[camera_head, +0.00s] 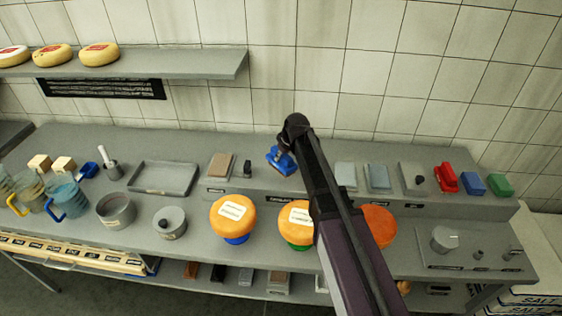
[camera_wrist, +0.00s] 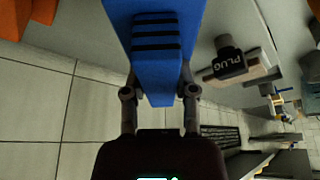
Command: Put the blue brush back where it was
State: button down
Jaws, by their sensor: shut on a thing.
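My gripper (camera_head: 287,144) is over the raised back ledge of the counter, left of the middle. It is shut on a blue brush (camera_head: 282,161). In the wrist view the blue brush (camera_wrist: 155,28), with dark stripes across it, sits between the two fingers of my gripper (camera_wrist: 159,93). I cannot tell whether the brush touches the ledge. A red block-like item (camera_head: 446,178), a blue one (camera_head: 473,184) and a green one (camera_head: 501,185) stand in a row at the right end of the ledge.
A brown block (camera_head: 221,165) and a small dark item (camera_head: 247,169) lie left of the brush. Two pale blue pads (camera_head: 378,176) lie right of my arm. A grey tray (camera_head: 165,179) is at left, and a wall shelf (camera_head: 190,64) is above.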

aim_at(281, 161)
jog(key=shift+w, duration=0.15)
jog(key=shift+w+a, duration=0.15)
jog(key=shift+w, duration=0.15)
jog(key=shift+b+x, duration=1.05)
jog(key=shift+s+f+b, duration=0.1)
jog(key=shift+f+b, duration=0.7)
jog(key=shift+f, duration=0.1)
jog(key=shift+f, duration=0.2)
jog(key=shift+c, duration=2)
grip_release()
jog(key=shift+r, duration=0.1)
jog(key=shift+r, duration=0.15)
jog(key=p+v, duration=1.1)
jog(key=v, duration=0.1)
